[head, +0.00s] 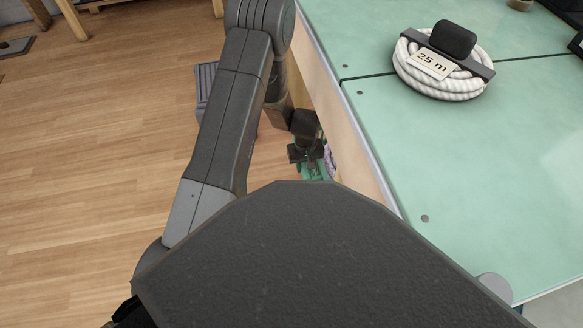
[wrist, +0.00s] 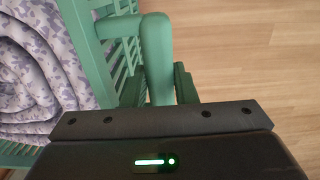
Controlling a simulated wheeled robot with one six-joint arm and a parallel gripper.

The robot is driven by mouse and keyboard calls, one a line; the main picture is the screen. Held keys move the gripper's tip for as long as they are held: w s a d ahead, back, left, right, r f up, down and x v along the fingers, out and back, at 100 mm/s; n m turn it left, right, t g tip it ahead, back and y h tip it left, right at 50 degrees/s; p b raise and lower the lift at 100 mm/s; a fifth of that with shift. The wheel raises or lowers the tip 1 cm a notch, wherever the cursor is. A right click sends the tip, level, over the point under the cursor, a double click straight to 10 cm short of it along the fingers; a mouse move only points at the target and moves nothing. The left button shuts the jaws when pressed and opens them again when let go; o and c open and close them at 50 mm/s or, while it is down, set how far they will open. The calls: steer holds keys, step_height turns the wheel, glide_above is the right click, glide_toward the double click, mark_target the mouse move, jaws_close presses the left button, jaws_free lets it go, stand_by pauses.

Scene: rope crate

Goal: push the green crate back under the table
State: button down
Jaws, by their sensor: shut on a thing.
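The green crate (wrist: 108,28) has slatted sides and a rounded handle bar (wrist: 157,60). It fills the upper left of the wrist view. My gripper (wrist: 160,88) is shut on the handle bar, with a finger on either side of it. In the head view, my gripper (head: 306,152) is low beside the table's left edge. Only a small piece of the crate (head: 312,172) shows below it there. The table and my own body hide the rest.
A rolled cloth with a purple-grey pattern (wrist: 35,70) lies in the crate. The green-topped table (head: 470,150) carries a coil of white rope (head: 450,85) labelled 25 m. A grey crate (head: 205,85) stands on the floor behind my arm.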

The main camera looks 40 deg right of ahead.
steer(key=shift+s+d, duration=0.35)
steer(key=shift+d, duration=0.2)
steer(key=shift+s+d, duration=0.3)
steer(key=shift+d, duration=0.25)
steer(key=c, duration=1.2)
jaws_free()
steer(key=shift+o, duration=0.2)
steer(key=w+a+p, duration=0.1)
steer(key=w+a, duration=0.7)
steer(key=a, duration=0.4)
steer(key=w+a+p, duration=0.1)
steer(key=w+a, duration=0.6)
steer(key=a, duration=0.6)
step_height(320, 180, up, 6)
steer(key=p, duration=0.2)
steer(key=shift+w+r, duration=0.2)
steer(key=shift+r, duration=0.05)
